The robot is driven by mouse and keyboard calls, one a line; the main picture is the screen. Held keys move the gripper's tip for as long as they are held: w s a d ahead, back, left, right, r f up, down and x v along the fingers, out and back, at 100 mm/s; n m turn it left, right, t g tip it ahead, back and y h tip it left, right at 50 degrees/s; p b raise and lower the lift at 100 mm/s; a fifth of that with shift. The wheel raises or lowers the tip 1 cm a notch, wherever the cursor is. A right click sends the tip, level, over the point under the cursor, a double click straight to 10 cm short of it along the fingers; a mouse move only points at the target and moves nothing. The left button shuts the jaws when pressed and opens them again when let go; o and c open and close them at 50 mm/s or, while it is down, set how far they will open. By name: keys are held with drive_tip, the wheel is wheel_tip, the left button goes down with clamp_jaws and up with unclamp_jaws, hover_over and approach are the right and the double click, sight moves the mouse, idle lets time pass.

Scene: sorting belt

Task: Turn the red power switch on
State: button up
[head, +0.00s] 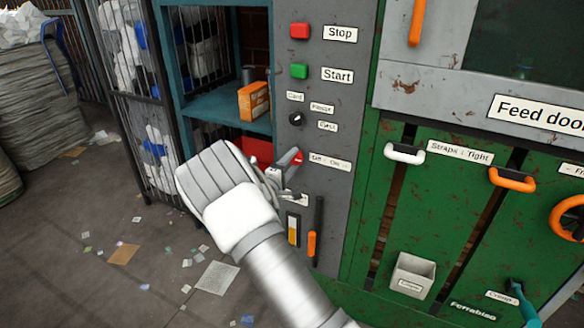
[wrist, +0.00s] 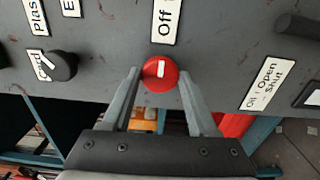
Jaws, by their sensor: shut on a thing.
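The red power switch (wrist: 160,82) is a round red knob with a white line across its face. In the wrist view the line stands upright, towards a label starting with "Off" (wrist: 166,20). In the head view the switch (head: 298,156) is partly hidden behind my gripper (head: 284,168). The Off/On label (head: 330,162) is just right of it. In the wrist view my gripper (wrist: 160,74) has one finger on each side of the knob and is shut on it.
Above the switch are a black selector knob (head: 296,118), a green Start button (head: 299,72) and a red Stop button (head: 299,31). An orange-tipped lever (head: 312,242) is below. A teal shelf (head: 222,103) with an orange box (head: 254,101) stands left of the panel.

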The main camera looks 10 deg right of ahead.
idle(0.3)
drive_tip(key=o, duration=1.4)
drive_tip(key=shift+s+a, duration=0.1)
drive_tip(key=p+v, duration=0.2)
drive_tip(key=v, duration=1.5)
drive_tip(key=shift+s+p, duration=0.1)
drive_tip(key=shift+p, duration=0.3)
